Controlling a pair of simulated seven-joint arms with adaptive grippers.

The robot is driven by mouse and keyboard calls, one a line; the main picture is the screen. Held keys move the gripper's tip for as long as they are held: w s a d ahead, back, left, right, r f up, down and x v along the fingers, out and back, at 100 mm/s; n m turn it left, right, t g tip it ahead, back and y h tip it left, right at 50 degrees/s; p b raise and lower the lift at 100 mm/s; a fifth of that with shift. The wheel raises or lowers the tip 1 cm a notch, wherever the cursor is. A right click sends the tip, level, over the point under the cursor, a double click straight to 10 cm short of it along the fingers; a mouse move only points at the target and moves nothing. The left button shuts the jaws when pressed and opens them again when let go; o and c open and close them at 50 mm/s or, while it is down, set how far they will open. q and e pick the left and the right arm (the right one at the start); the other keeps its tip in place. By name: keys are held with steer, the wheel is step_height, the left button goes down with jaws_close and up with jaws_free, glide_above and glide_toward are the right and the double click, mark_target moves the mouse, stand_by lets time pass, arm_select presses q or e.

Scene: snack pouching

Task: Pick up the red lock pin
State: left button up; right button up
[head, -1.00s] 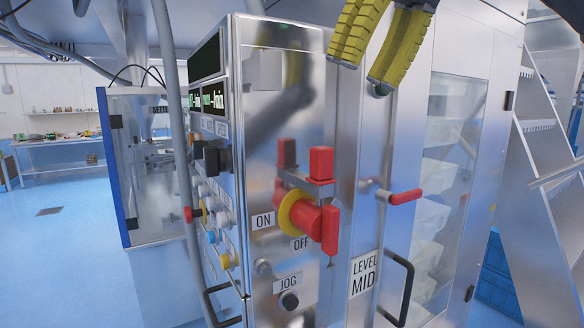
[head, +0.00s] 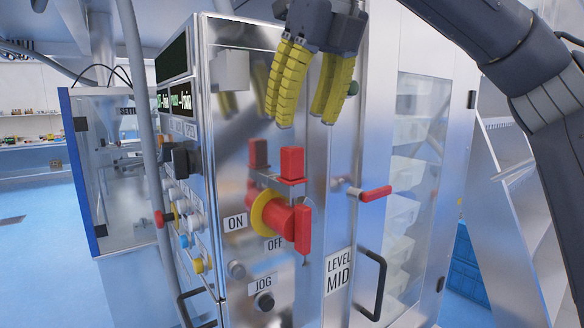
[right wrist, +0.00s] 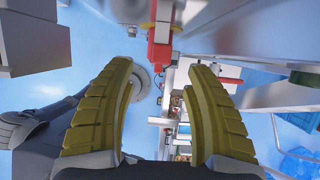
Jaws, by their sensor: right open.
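The red lock pin (head: 292,163) looks to be the upright red block standing in a metal bracket (head: 279,181) above the red rotary switch (head: 303,228) with a yellow collar (head: 262,214). A darker red block beside it looks like its reflection in the steel panel. My right gripper (head: 303,120), with yellow ribbed fingers, is open and empty above the pin, clearly apart from it. In the right wrist view, a red part (right wrist: 159,52) shows just beyond and between the open fingertips (right wrist: 160,66); I cannot tell whether it is pin or switch handle. My left gripper is not in view.
A steel cabinet panel (head: 235,140) carries the switch, ON, OFF and JOG labels and side buttons. To the right are a red-handled latch (head: 374,193), a black door handle (head: 373,285) and a windowed door.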

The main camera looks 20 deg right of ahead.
mark_target(295, 148)
steer(key=shift+x, duration=4.15)
steer(key=shift+d, duration=0.1)
steer(key=shift+c, duration=0.2)
steer(key=c, duration=1.1)
